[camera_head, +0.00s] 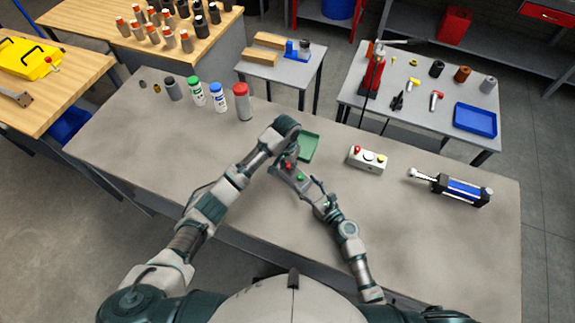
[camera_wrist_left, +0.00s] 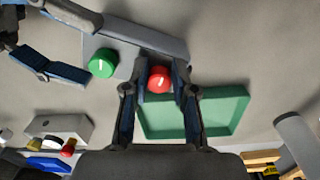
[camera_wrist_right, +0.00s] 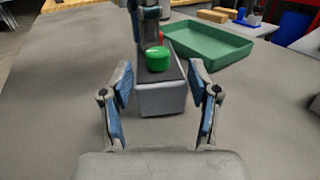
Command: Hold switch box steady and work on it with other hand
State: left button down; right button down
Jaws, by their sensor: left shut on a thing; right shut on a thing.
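The grey switch box (camera_head: 291,178) lies on the workbench, with a red knob (camera_wrist_left: 160,79) and a green knob (camera_wrist_left: 102,63) on top. My left gripper (camera_wrist_left: 159,75) reaches down from above, its fingers shut on either side of the red knob. My right gripper (camera_wrist_right: 160,80) is at the box's near end by the green knob, one finger on each side, shut on the box. In the right wrist view the box's end face (camera_wrist_right: 162,98) shows between these fingers. My left gripper partly hides the red knob in that view.
An open green tray (camera_head: 309,147) lies just behind the box. A white button box (camera_head: 368,159) and a blue cylinder device (camera_head: 460,190) stand to the right. Several bottles (camera_head: 219,97) line the back left. The bench front is clear on both sides of my arms.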

aim_at(286, 169)
pick_arm(q)
jog(key=shift+w+a, duration=0.3)
jog(key=shift+a, duration=0.3)
pick_arm(e)
jog(key=shift+d+f, duration=0.25)
jog(key=shift+d, duration=0.1)
pick_arm(q)
jog(key=c, duration=0.9)
grip_release()
jog(key=shift+c, duration=0.2)
jog(key=shift+d, duration=0.1)
pick_arm(e)
jog(key=shift+a, duration=0.1)
pick_arm(q)
jog(key=shift+s+d, duration=0.15)
jog(key=shift+d, duration=0.05)
jog(key=shift+r, duration=0.1)
pick_arm(e)
jog(key=shift+a+r, duration=0.1)
jog(key=shift+a, duration=0.05)
pick_arm(q)
notch_tip(286, 169, up, 12)
pick_arm(e)
jog(key=shift+c, duration=1)
grip_release()
